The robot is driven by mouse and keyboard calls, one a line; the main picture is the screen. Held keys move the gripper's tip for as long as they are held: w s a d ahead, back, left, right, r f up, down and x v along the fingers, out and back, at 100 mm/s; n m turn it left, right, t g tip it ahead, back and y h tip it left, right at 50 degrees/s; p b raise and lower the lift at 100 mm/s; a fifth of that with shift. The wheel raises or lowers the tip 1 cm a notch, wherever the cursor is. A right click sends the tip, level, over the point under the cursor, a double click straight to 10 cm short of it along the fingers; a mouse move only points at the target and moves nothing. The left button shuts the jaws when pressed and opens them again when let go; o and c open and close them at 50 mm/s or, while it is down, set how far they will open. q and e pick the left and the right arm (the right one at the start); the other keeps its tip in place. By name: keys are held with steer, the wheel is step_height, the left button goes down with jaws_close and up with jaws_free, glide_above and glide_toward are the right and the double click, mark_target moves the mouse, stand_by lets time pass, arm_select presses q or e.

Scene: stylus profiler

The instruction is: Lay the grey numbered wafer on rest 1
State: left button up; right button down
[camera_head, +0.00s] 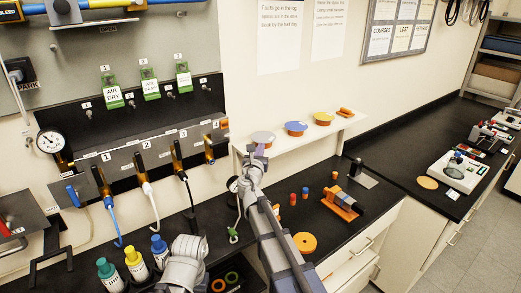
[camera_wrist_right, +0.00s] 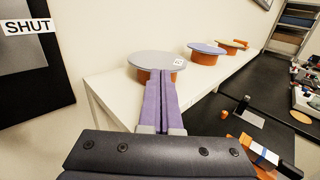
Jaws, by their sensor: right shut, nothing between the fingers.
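The grey wafer (camera_head: 262,137) lies flat on a round orange stand on the white wall shelf, at the near end of a row of discs. In the right wrist view the grey wafer (camera_wrist_right: 150,58) carries a small white label that I cannot read. My right gripper (camera_head: 258,151) is at the near side of this wafer. Its purple fingers (camera_wrist_right: 161,84) are shut and empty, with tips at or just in front of the wafer's near edge; I cannot tell whether they touch. I cannot pick out rest 1 by a number. My left gripper is not in view.
A blue-purple disc (camera_head: 296,126) and a yellow disc (camera_head: 323,117) stand farther along the white shelf (camera_head: 285,153). Below, the black bench holds an orange device (camera_head: 342,203), small cylinders and an orange disc (camera_head: 305,242). Bottles (camera_head: 135,262) stand at lower left. Instruments (camera_head: 458,172) sit at right.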

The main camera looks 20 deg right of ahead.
steer(key=v, duration=1.3)
steer(key=shift+s+a, duration=0.2)
steer(key=shift+s, duration=0.15)
steer(key=s+f+m+g, duration=0.8)
steer(key=s+f+m, duration=0.2)
steer(key=f+m, duration=0.5)
steer(key=s+a+f+m+g+y, duration=0.3)
steer(key=s+a+m, duration=0.3)
steer(key=s, duration=0.2)
steer(key=s+a+f+m+g+y+b, duration=0.1)
steer(key=s+a+f+m+g+y, duration=0.2)
steer(key=s+a+f+m+g, duration=0.2)
steer(key=s+a+m, duration=0.1)
steer(key=s, duration=0.2)
steer(key=shift+a+g, duration=0.2)
steer(key=shift+g, duration=0.1)
steer(key=shift+s, duration=0.1)
